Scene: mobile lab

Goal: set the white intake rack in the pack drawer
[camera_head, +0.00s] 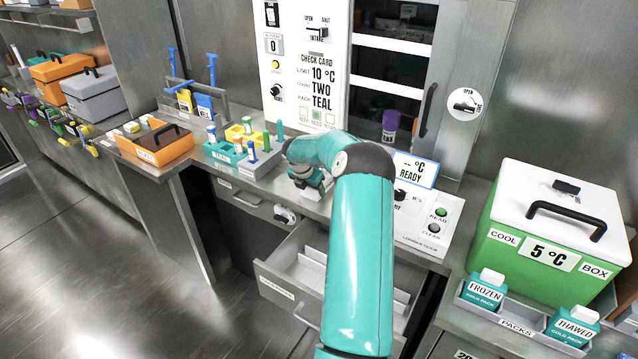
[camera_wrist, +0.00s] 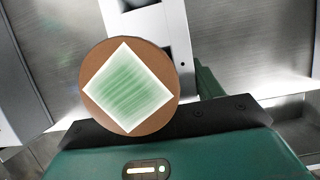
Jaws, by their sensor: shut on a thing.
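The pack drawer (camera_head: 290,289) is pulled open below the counter, with pale upright pieces inside; my arm hides part of it. My gripper (camera_head: 312,188) is low over the counter behind the drawer, its tips mostly hidden in the head view. In the wrist view, a brown round-topped thing (camera_wrist: 171,70) with a green and white diamond label is at my gripper (camera_wrist: 150,125), which is shut on it. A white strip (camera_wrist: 166,32) shows behind it; I cannot tell whether it belongs to the white intake rack. I cannot make out the rack in the head view.
A teal rack (camera_head: 222,158) with tubes and an orange box (camera_head: 158,143) stand left of my gripper. A purple jar (camera_head: 390,124) stands in the intake opening. A green cool box (camera_head: 545,262) and cold packs (camera_head: 484,290) are at right. Floor at left is clear.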

